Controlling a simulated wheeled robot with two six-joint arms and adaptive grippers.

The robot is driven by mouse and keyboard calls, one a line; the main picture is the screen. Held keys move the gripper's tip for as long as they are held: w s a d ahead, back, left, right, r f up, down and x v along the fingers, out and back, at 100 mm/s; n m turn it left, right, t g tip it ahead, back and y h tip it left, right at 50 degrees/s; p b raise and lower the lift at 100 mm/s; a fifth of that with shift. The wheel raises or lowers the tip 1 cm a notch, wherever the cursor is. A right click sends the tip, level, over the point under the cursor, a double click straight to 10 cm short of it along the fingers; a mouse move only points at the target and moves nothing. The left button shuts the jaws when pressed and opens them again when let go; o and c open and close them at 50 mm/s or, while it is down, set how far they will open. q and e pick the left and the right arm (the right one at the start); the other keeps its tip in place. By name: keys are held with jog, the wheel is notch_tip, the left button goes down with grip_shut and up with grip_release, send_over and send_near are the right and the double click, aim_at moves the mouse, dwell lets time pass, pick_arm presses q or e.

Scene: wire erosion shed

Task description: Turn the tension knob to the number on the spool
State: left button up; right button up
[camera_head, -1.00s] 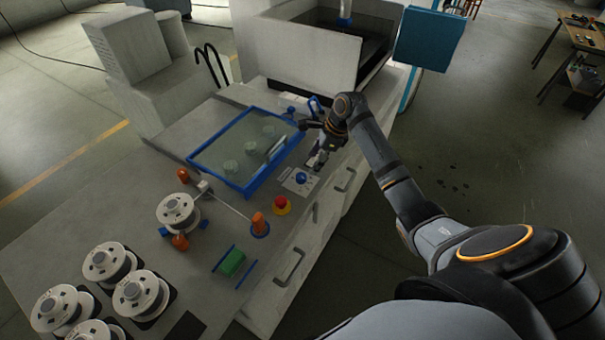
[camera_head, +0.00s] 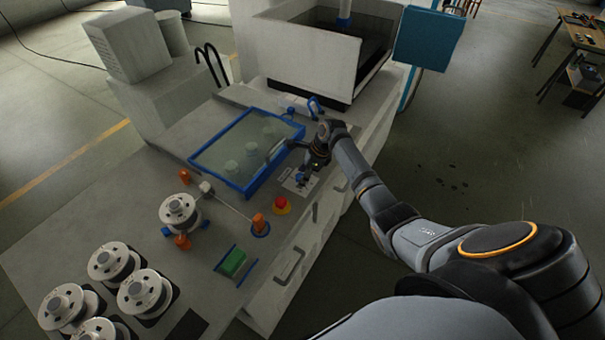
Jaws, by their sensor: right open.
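My right gripper (camera_head: 299,168) is open, tilted down over the knob. Its fingers partly hide the knob, and I cannot tell whether they touch it. A white spool (camera_head: 178,207) is mounted on the bench at the left, between orange rollers. No number on the spool or the dial is readable at this size. My left gripper is out of view.
A blue-framed tray (camera_head: 191,157) with several round pieces lies just left of the gripper. A red button (camera_head: 281,202) and an orange wire guide (camera_head: 258,222) stand nearer. A green block (camera_head: 233,262) and several spare spools (camera_head: 108,262) are at the lower left.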

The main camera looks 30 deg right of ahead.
jog(key=c, duration=1.2)
jog(key=shift+o, duration=0.2)
